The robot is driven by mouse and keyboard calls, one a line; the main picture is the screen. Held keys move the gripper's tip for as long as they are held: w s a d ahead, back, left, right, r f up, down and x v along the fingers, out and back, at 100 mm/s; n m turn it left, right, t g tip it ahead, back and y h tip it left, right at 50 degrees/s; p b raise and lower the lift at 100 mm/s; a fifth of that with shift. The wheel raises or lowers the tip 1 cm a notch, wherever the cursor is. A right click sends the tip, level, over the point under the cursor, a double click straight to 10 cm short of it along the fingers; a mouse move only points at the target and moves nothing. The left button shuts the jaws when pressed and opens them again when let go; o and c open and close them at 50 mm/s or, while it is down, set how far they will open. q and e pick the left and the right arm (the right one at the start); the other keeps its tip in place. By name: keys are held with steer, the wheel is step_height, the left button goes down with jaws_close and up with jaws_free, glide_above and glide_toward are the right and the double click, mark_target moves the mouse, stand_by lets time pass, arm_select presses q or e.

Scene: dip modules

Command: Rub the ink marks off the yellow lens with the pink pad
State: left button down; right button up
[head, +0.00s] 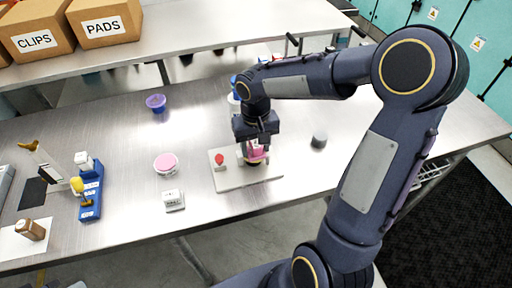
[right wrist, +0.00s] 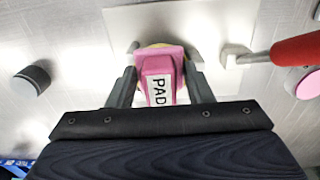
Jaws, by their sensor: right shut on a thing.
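My right gripper (head: 255,146) is shut on the pink pad (right wrist: 160,78), which has a white label reading "PAD"; its pink also shows in the head view (head: 257,154). In the right wrist view the pad is between both fingers (right wrist: 160,90). The yellow lens (right wrist: 157,46) shows only as a thin rim behind the pad, over a pale base plate (head: 232,183). Pad and gripper hide most of the lens. I cannot see the ink marks or tell whether the pad touches the lens. My left gripper is not in view.
A red-handled clamp (head: 219,159) stands on the plate left of the pad. A pink-topped tub (head: 165,163), a white block (head: 173,200) and a grey cylinder (head: 319,141) stand nearby. A purple cup (head: 156,102) is farther back. Blue stand (head: 90,195) at left.

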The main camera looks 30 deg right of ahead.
steer(key=shift+w+d, duration=0.2)
steer(key=shift+w, duration=0.55)
steer(key=shift+w+d, duration=0.2)
steer(key=shift+w, duration=0.5)
steer(key=shift+f, duration=0.15)
steer(key=shift+a, duration=0.1)
steer(key=shift+s+a, duration=0.25)
steer(key=shift+s, duration=0.65)
steer(key=shift+s+a+b, duration=0.15)
steer(key=shift+s+b, duration=0.1)
steer(key=shift+s, duration=0.35)
steer(key=shift+s+a+b, duration=0.15)
steer(key=shift+s+b, duration=0.05)
steer(key=shift+s, duration=0.35)
steer(key=shift+d, duration=0.1)
steer(key=shift+w, duration=0.1)
